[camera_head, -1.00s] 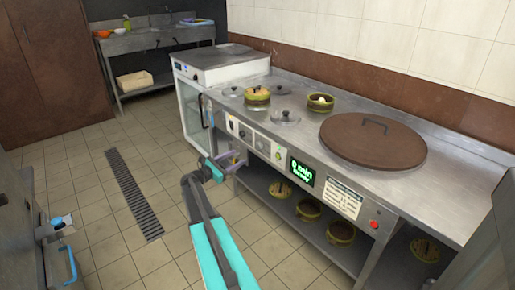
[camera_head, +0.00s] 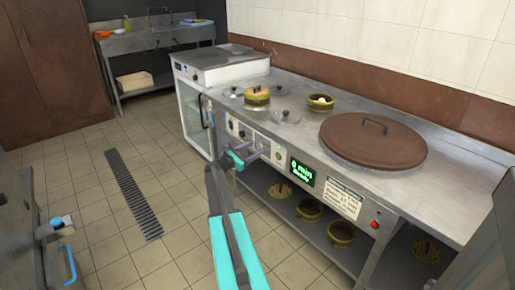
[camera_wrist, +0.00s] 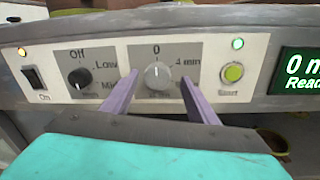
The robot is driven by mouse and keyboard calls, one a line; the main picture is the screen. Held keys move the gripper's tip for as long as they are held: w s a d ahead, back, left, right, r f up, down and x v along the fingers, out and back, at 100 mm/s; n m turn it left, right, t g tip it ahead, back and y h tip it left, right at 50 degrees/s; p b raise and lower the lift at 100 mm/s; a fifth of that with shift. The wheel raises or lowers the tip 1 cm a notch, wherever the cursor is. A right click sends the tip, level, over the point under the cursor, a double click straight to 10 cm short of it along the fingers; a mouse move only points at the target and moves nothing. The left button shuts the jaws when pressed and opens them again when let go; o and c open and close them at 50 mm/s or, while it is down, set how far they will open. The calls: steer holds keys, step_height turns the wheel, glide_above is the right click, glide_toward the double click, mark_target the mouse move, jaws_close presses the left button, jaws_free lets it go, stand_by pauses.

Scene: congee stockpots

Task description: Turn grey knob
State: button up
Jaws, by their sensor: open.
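The grey knob (camera_wrist: 158,75) sits on a grey panel marked "0" and "4 min" in the wrist view, its pointer up toward the 0. My gripper (camera_wrist: 155,88) is open, with one purple finger on each side of the knob's lower part. The fingertips look apart from the knob; I cannot tell how deep they reach. In the head view my gripper (camera_head: 252,156) is at the front panel of the counter and hides the grey knob.
A black knob (camera_wrist: 79,78) marked Off and Low is left of the grey knob, with a black switch (camera_wrist: 34,77) beyond. A green start button (camera_wrist: 233,72) and a display (camera_wrist: 302,72) are to the right.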

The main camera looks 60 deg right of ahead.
steer(key=shift+x, duration=0.8)
